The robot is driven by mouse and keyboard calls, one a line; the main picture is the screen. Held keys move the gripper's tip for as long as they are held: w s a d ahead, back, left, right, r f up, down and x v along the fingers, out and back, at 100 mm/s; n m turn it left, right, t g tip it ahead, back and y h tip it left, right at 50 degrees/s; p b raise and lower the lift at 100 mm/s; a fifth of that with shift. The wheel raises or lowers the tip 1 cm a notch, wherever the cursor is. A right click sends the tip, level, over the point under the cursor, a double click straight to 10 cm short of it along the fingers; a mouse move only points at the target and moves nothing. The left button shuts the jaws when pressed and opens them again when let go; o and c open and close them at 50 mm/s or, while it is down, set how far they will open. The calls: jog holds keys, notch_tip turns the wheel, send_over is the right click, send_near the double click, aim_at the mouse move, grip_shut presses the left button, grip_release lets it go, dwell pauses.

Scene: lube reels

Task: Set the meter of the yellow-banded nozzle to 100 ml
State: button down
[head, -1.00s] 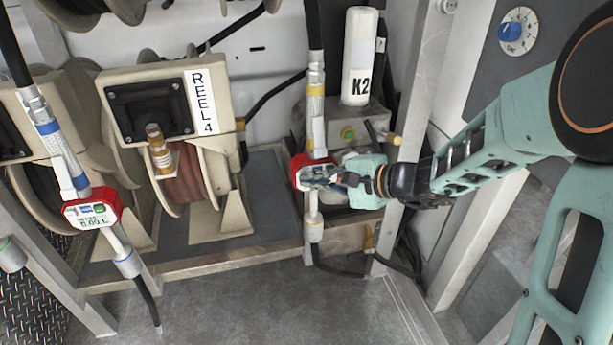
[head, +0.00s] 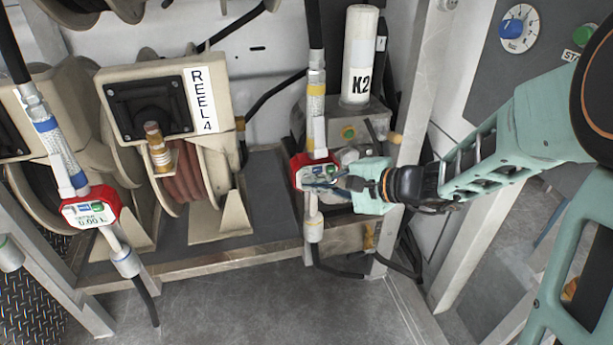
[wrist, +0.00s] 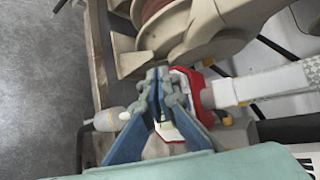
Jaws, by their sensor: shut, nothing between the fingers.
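The yellow-banded nozzle (head: 317,108) hangs upright in front of the K2 canister. Its red-cased meter (head: 299,172) is at mid-height, and its display is mostly hidden by my fingers. My gripper (head: 326,181) is shut and empty, with its fingertips at the front of the meter; I cannot tell whether they touch it. In the wrist view the closed blue fingers (wrist: 162,82) overlap the white and red meter (wrist: 188,92). The reading cannot be made out.
A blue-banded nozzle (head: 46,132) with a red meter (head: 90,211) reading about 0.00 L hangs at left. The REEL 4 unit (head: 205,100) stands between the nozzles. The K2 canister (head: 359,60) is behind. A panel with a blue knob (head: 511,28) is upper right.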

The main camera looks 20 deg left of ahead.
aim_at(331, 169)
jog(key=shift+d, duration=0.1)
jog(key=w+d, duration=0.2)
jog(key=d, duration=0.3)
jog(key=shift+w, duration=0.4)
jog(key=shift+w+a, duration=0.1)
dwell(0.3)
jog(key=shift+w+a, duration=0.15)
jog(key=shift+w, duration=0.1)
jog(key=shift+w+a, duration=0.35)
jog(key=shift+w, duration=0.25)
dwell(1.0)
jog(key=shift+s+b, duration=0.1)
jog(key=shift+b, duration=0.2)
jog(key=shift+s+d+b, duration=0.35)
jog(key=shift+s+d, duration=0.25)
jog(key=shift+s, duration=0.3)
